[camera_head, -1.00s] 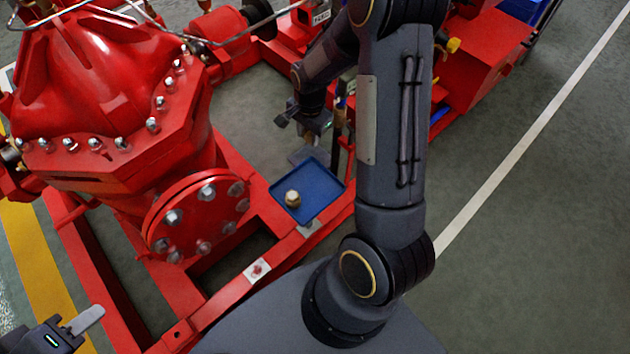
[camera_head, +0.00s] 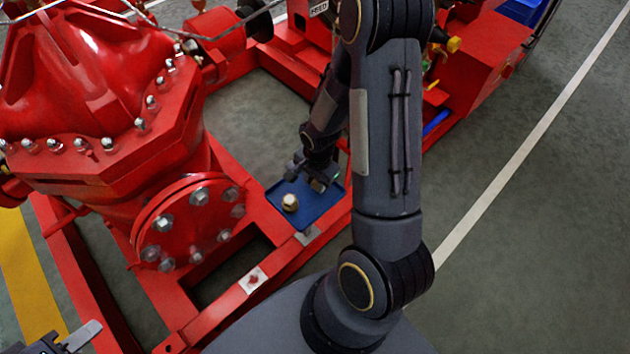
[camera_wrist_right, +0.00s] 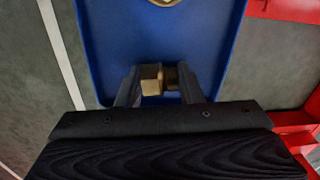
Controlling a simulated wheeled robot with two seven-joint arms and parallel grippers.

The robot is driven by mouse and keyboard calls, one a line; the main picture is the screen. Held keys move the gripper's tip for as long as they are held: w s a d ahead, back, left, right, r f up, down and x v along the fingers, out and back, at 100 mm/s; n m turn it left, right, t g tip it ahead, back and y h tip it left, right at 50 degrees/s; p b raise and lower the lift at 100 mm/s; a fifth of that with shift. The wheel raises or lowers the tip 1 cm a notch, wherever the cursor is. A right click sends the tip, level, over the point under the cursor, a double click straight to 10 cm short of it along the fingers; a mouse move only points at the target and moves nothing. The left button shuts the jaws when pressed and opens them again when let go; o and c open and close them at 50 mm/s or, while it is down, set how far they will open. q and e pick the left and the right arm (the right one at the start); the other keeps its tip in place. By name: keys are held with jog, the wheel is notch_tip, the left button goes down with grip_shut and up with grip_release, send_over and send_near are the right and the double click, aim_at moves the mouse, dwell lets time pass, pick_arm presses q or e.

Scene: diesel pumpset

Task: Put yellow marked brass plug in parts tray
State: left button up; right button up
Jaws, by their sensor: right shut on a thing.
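My right gripper (camera_head: 310,181) is over the blue parts tray (camera_head: 308,213). In the right wrist view it (camera_wrist_right: 158,88) is shut on a brass plug (camera_wrist_right: 152,78) with a hex head, held above the tray floor (camera_wrist_right: 112,40). I cannot make out a yellow mark on it, nor whether it touches the tray. Another brass plug (camera_head: 290,202) sits in the tray, and its edge shows at the top of the right wrist view (camera_wrist_right: 163,2). My left gripper (camera_head: 72,340) is at the bottom left corner, mostly cut off, with one finger showing.
The tray rests on the red base frame (camera_head: 262,262), beside a red pump casing (camera_head: 95,110) with a bolted flange (camera_head: 190,220). Red machinery (camera_head: 480,50) stands behind my right arm. Grey floor (camera_head: 540,220) is open on the right.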

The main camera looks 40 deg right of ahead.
jog(key=shift+f, duration=0.1)
jog(key=o, duration=1.2)
jog(key=shift+c, duration=0.2)
